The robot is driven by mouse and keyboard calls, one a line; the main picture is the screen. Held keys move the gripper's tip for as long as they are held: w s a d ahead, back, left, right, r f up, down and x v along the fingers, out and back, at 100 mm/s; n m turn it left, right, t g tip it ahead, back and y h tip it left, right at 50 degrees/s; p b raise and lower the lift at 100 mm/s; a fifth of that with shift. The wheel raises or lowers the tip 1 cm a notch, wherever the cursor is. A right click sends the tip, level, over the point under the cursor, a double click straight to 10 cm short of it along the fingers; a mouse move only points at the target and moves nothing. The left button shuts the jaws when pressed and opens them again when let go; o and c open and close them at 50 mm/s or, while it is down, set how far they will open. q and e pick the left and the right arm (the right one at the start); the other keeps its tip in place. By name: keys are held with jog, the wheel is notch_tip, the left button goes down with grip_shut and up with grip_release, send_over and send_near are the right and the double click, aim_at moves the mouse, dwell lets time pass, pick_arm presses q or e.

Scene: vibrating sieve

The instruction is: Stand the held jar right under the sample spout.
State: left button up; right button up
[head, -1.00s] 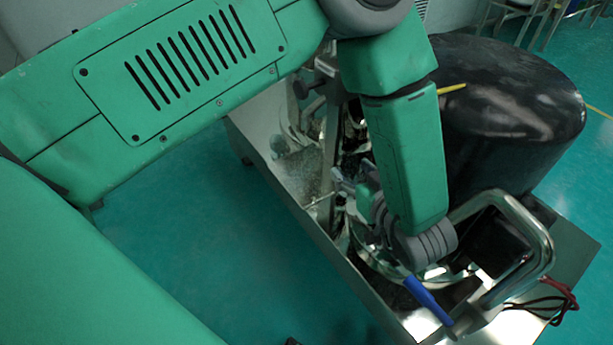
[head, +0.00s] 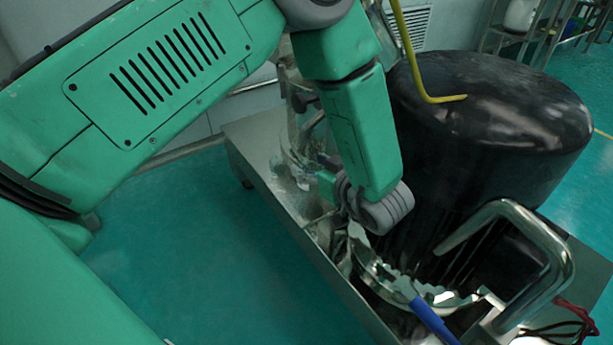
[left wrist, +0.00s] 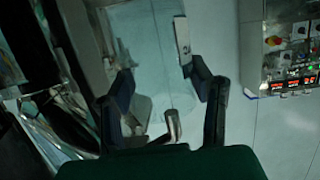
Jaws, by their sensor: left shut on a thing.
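My left gripper (head: 328,186) is beyond the wrist in the head view, mostly hidden by my own arm, over the metal frame. In the left wrist view its two dark fingers (left wrist: 160,84) stand apart on either side of a pale, see-through shape, which seems to be the held jar (left wrist: 150,58). I cannot pick out the sample spout for certain; shiny metal parts (head: 290,150) lie just left of the gripper. My right gripper is not in view.
A large black drum (head: 490,110) stands right of my arm, with a yellow bent rod (head: 408,60) before it. A clamp ring with a blue handle (head: 432,320) and a thick bent pipe (head: 545,240) are nearer. The wrist view shows a control panel (left wrist: 292,60). Floor at left is clear.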

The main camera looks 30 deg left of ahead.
pick_arm(q)
jog(key=shift+w+a, duration=0.2)
jog(key=shift+a, duration=0.4)
jog(key=shift+w+a, duration=0.15)
jog(key=shift+a, duration=0.45)
notch_tip(320, 180, down, 3)
jog(key=shift+a+f+b, duration=0.1)
jog(key=shift+b, duration=0.85)
jog(key=shift+f, duration=0.35)
jog(key=shift+r, duration=0.2)
jog(key=shift+d, duration=0.2)
jog(key=shift+f, duration=0.1)
jog(key=o, duration=1.2)
jog(key=shift+o, duration=0.3)
